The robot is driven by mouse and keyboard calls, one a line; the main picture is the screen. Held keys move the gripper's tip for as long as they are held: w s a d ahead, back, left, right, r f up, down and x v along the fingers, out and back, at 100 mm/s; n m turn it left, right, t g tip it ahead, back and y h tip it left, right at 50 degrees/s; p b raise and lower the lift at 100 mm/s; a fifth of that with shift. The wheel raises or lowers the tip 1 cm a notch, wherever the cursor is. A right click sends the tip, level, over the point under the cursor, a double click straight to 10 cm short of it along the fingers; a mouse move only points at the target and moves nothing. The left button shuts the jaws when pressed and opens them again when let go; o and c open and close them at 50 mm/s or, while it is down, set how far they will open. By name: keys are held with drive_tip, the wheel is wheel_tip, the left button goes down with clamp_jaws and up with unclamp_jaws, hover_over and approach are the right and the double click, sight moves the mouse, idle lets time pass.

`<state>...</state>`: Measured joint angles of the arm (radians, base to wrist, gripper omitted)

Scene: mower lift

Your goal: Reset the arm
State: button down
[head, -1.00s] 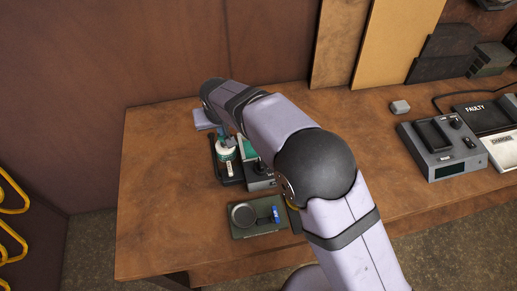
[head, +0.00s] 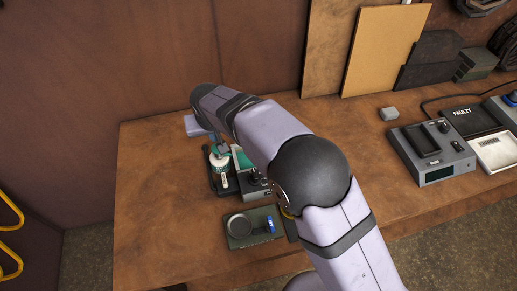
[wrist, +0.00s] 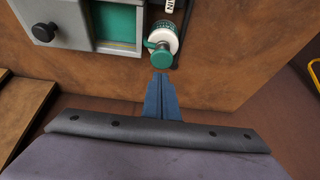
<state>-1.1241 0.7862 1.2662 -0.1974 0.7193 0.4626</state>
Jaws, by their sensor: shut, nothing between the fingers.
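My gripper (wrist: 161,85) is shut and empty, its blue fingers together in the wrist view. The fingertips point at a white cylinder with a green cap (wrist: 162,42) and look close to it; I cannot tell whether they touch. The cylinder also shows in the head view (head: 219,168), in a dark holder on the bench. My arm reaches over the bench from the lower right and bends down at the far left. In the head view the gripper is small and partly hidden by my arm.
A grey box with a green panel and a black knob (wrist: 112,45) stands beside the cylinder. A dark green tray (head: 251,238) with a round dish lies nearer. A grey device (head: 432,152) and a tray marked FAULTY (head: 470,118) are at right. The bench's left side (head: 150,200) is clear.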

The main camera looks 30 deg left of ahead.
drive_tip(key=w+d+r+m+h, duration=0.1)
drive_tip(key=w+d, duration=0.2)
drive_tip(key=d, duration=0.6)
drive_tip(key=w+d+m+h, duration=0.1)
drive_tip(key=w+d+m, duration=0.15)
drive_tip(key=d, duration=0.75)
drive_tip(key=w+d+r, duration=0.1)
drive_tip(key=w+d, duration=0.3)
drive_tip(key=d, duration=0.5)
drive_tip(key=s+d+m+g+h, duration=0.1)
drive_tip(key=s+d, duration=0.2)
drive_tip(key=d, duration=0.5)
drive_tip(key=s+d+m+g, duration=0.1)
drive_tip(key=s+d+m, duration=0.15)
drive_tip(key=d, duration=0.55)
drive_tip(key=s+d+f+m+g, duration=0.1)
drive_tip(key=s+d+f+m, duration=0.1)
drive_tip(key=s+d, duration=0.8)
drive_tip(key=shift+s, duration=0.75)
drive_tip(key=shift+a, duration=0.2)
